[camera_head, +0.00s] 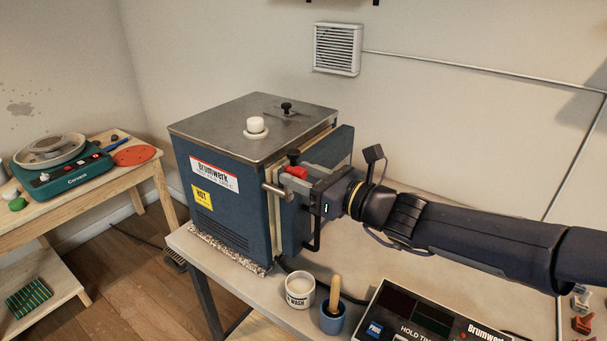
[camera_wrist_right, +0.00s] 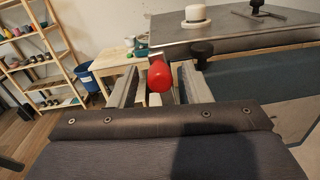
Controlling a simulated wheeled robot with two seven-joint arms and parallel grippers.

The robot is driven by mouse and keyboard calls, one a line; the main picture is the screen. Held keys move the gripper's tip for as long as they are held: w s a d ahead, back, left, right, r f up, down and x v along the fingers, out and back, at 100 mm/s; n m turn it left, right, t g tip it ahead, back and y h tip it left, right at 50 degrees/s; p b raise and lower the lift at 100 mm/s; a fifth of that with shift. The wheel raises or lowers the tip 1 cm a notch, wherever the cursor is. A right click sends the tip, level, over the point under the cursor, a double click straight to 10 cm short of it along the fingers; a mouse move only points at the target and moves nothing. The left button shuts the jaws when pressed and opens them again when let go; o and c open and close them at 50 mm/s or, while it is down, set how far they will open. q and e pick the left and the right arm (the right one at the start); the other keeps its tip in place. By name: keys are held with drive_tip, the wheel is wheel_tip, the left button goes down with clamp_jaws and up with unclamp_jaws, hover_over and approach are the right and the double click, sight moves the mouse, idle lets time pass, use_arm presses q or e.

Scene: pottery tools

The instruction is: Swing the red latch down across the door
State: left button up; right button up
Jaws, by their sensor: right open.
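The red latch knob (camera_head: 296,172) sits at the door edge of the blue kiln (camera_head: 220,170), partly hidden by my right gripper (camera_head: 284,180). In the right wrist view the rounded red latch end (camera_wrist_right: 159,76) lies between my two open fingers (camera_wrist_right: 157,88). Whether either finger touches it I cannot tell. The kiln door (camera_head: 333,148) is on the kiln's right side, and my gripper hides part of it. The rest of the latch is hidden. My left gripper is not in view.
A white cup (camera_head: 300,291), a blue pot (camera_head: 332,318) with a wooden-handled tool and a control box (camera_head: 420,315) stand on the kiln's table in front. A side table with a green scale (camera_head: 62,170) is at left.

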clamp_jaws()
